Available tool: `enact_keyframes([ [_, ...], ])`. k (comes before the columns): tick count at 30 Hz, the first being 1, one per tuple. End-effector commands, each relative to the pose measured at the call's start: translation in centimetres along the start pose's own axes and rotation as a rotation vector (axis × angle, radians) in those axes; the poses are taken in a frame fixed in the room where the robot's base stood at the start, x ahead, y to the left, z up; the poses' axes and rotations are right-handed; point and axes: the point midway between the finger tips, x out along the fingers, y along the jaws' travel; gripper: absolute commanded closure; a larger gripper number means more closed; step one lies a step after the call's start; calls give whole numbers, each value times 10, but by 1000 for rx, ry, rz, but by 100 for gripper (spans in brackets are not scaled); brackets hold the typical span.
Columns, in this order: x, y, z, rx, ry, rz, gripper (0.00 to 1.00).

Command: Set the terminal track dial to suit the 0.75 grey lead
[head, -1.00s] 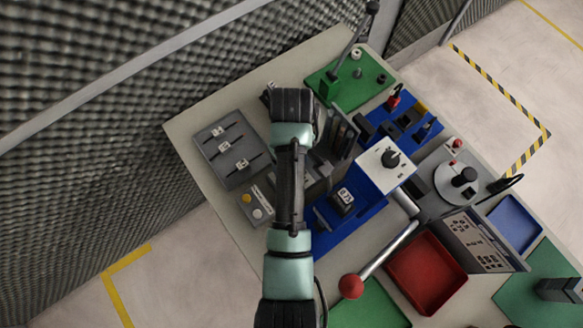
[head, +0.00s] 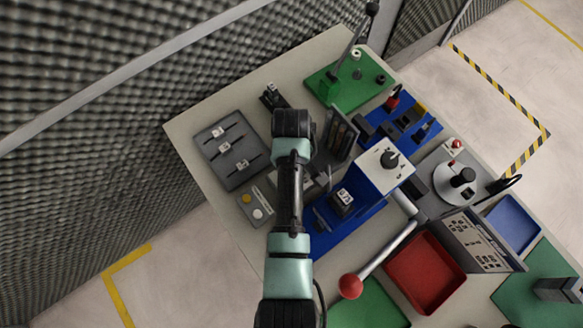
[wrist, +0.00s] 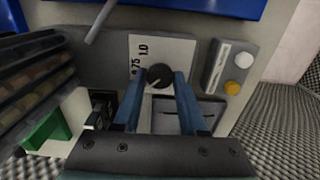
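The dial (wrist: 159,76) is a round black knob with a pale pointer line, on a white plate (wrist: 177,51) in the wrist view. Upright-turned labels beside it read about 75 and 1.0; any other mark is hidden by my left finger. The pointer line slants to the lower left; its exact setting is unclear. My gripper (wrist: 160,78) has its two blue fingertips on either side of the knob, very close to it; whether they touch is unclear. In the head view my arm covers the dial and gripper. I cannot pick out the grey lead for certain.
A grey panel with a yellow and a white button (wrist: 237,74) is right of the dial. A dark rack (wrist: 35,80) stands close on the left. In the head view, a slotted grey block (head: 230,150) and a blue press base (head: 350,225) flank my arm.

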Motion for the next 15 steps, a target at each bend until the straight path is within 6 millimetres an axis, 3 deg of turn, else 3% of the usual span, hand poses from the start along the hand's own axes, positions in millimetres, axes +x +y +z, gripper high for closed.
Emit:
enact_keyframes([
  [1,0,0,0,0,0,0,88],
  [3,0,0,0,0,0,-1,100],
  [15,-1,0,0,49,-1,-2,100],
])
